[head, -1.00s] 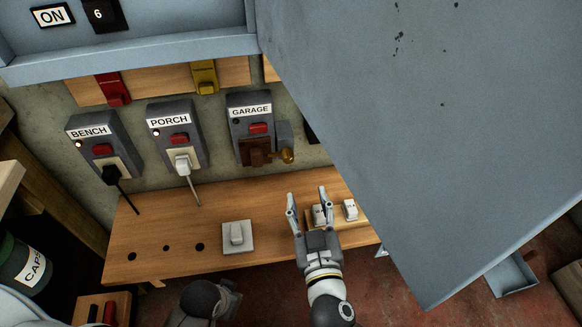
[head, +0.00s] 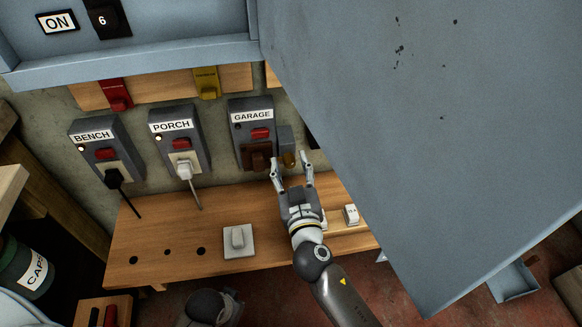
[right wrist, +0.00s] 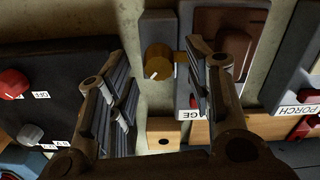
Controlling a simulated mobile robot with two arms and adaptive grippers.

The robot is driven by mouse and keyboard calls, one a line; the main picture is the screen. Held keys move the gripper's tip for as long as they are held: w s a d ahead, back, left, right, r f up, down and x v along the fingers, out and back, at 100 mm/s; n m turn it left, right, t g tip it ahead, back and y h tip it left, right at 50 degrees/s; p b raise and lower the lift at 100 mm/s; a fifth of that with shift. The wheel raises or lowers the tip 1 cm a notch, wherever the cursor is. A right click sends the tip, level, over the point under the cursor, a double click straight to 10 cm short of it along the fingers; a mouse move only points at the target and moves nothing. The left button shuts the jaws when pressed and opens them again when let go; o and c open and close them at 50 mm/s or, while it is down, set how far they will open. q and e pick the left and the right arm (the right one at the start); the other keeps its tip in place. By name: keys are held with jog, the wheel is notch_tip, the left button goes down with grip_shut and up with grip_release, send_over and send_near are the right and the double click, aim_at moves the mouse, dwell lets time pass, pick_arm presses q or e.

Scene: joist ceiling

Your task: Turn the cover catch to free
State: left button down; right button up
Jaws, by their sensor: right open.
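The brass catch knob (head: 288,160) sits on a grey block at the right side of the GARAGE box (head: 249,122). A brown cover (head: 256,156) is beside it, low on the box. My right gripper (head: 291,168) is open, its fingertips pointing at the knob from below, one to each side. In the right wrist view the knob (right wrist: 157,62) shows its white mark between the two spread fingers (right wrist: 160,75); I see no contact. The knob is partly hidden in the head view. A dark rounded shape at the bottom of the head view may be my left gripper; its jaws are unclear.
A large blue-grey panel (head: 440,130) slants across the right. PORCH (head: 180,137) and BENCH (head: 106,155) boxes with plugs stand to the left. Below is a wooden shelf (head: 170,215) with a pale switch (head: 238,240) and another switch (head: 351,214) near my arm.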

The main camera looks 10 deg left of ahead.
jog(key=c, duration=1)
jog(key=shift+c, duration=0.2)
